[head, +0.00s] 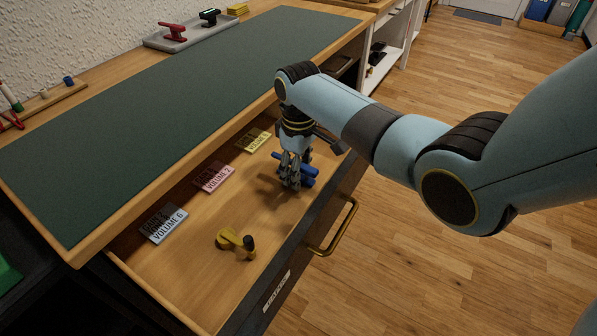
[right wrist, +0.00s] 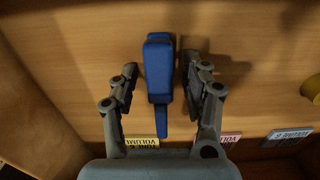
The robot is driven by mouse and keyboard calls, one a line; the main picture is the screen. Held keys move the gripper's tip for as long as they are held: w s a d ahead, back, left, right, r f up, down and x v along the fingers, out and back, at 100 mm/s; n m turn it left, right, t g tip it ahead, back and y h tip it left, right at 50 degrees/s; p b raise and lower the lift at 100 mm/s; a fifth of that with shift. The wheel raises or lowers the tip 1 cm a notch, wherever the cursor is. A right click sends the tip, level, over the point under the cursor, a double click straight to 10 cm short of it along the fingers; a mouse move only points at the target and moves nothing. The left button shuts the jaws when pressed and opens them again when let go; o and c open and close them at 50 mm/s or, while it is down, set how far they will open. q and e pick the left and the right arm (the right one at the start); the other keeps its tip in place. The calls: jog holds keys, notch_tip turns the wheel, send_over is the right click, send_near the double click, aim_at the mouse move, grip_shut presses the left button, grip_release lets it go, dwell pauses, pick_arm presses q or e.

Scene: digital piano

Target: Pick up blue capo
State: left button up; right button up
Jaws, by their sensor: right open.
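The blue capo (right wrist: 159,72) lies on the bottom of the open drawer. In the right wrist view it sits between the two open fingers of my right gripper (right wrist: 158,88), with a gap on either side. In the head view my right gripper (head: 291,175) points down into the drawer, and its fingers hide part of the blue capo (head: 309,170). No finger visibly touches the capo. My left gripper is not in view.
The open drawer (head: 190,285) also holds a yellow capo (head: 236,242) and several labelled booklets, including a grey one (head: 163,223) and a pink one (head: 213,177). A green mat (head: 180,120) covers the top above. A grey tray (head: 190,35) holds red and black capos.

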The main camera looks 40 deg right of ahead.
grip_shut()
